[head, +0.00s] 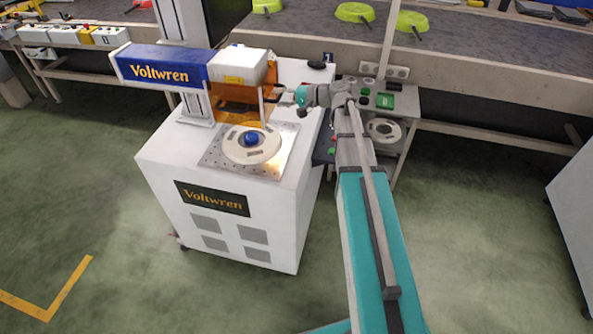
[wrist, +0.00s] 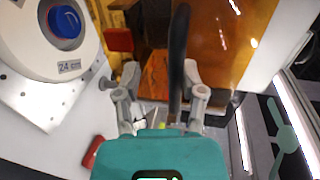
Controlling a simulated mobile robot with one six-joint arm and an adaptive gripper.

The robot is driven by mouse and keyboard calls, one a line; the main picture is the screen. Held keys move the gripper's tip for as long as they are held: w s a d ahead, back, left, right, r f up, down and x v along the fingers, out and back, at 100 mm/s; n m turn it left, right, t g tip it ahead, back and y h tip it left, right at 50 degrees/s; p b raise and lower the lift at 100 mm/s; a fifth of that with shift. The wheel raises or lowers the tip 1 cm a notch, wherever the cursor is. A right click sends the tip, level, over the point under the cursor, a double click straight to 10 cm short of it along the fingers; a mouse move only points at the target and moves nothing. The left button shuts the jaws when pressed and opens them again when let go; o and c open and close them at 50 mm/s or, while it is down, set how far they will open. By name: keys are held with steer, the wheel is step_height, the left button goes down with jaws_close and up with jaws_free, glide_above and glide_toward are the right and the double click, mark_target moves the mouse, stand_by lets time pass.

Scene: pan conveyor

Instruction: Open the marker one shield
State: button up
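The marker is a white cabinet (head: 225,195) with a blue Voltwren head (head: 160,70). Its shield, a see-through orange panel (head: 232,98), hangs under the white part of that head; it also fills the upper right of the wrist view (wrist: 228,40). A dark upright handle (wrist: 179,55) stands in front of the panel. My gripper (head: 277,95) is at the shield's right side. In the wrist view its two fingers (wrist: 160,78) are apart, with the handle between them, nearer the right finger. Whether that finger touches it I cannot tell.
A white round disc (head: 244,151) with a blue knob (head: 250,138) lies on the perforated metal plate (head: 215,158) below the shield. Its label reads 24 cm. A grey side table (head: 405,100) stands behind my arm. The conveyor (head: 470,35) with green pans runs behind.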

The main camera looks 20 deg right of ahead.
steer(key=shift+f+b, duration=3.3)
steer(key=shift+f, duration=0.3)
steer(key=p+v, duration=0.3)
steer(key=v, duration=1)
steer(key=s+a+f+n+g+h+p, duration=0.3)
steer(key=s+a+g+h+p, duration=0.35)
steer(key=s+a, duration=0.35)
steer(key=s+a+r+n+g+h+p, duration=0.1)
steer(key=s+a+n+h+p, duration=0.2)
steer(key=s+h+p, duration=0.3)
steer(key=shift+s+r+h, duration=0.35)
steer(key=shift+s+h, duration=0.2)
steer(key=shift+s, duration=0.4)
